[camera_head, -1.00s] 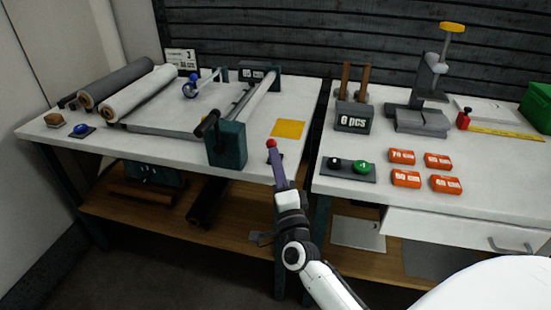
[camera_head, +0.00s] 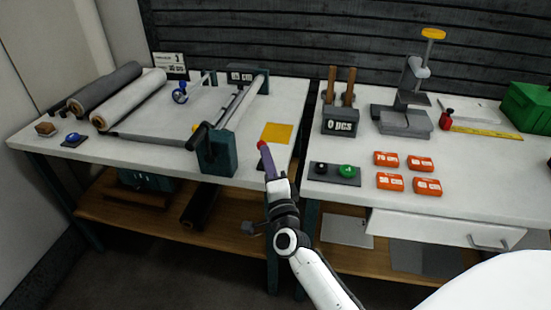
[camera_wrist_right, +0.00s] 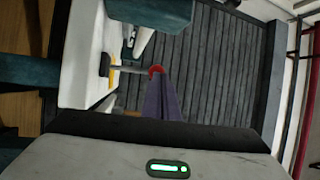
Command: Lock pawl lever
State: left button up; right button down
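The pawl lever shows as a red knob (camera_head: 261,144) at the front edge of the left table, beside the teal end post (camera_head: 216,152). In the right wrist view its red knob (camera_wrist_right: 156,70) sits on a thin metal rod that runs left to a black base (camera_wrist_right: 105,64). My right gripper (camera_head: 268,160) is at the knob, with its purple fingers close together. In the right wrist view the fingertips (camera_wrist_right: 158,80) meet the knob's near side, and I cannot tell whether they pinch it or only touch it. My left gripper is not in view.
Grey and white rolls (camera_head: 130,98) lie at the left table's back left. A yellow square (camera_head: 277,133) lies just behind the lever. On the right table are a button box (camera_head: 335,173), a "0 pcs" counter (camera_head: 340,123), orange tags (camera_head: 387,159) and a press (camera_head: 405,118).

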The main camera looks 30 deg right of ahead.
jog(key=w+d+r+b, duration=0.1)
jog(key=w+d+r, duration=0.1)
jog(key=w+d, duration=0.3)
jog(key=shift+w+d+r, duration=0.2)
jog(key=shift+w, duration=0.15)
dwell(0.3)
dwell(0.6)
jog(key=v, duration=1)
jog(key=shift+f, duration=0.1)
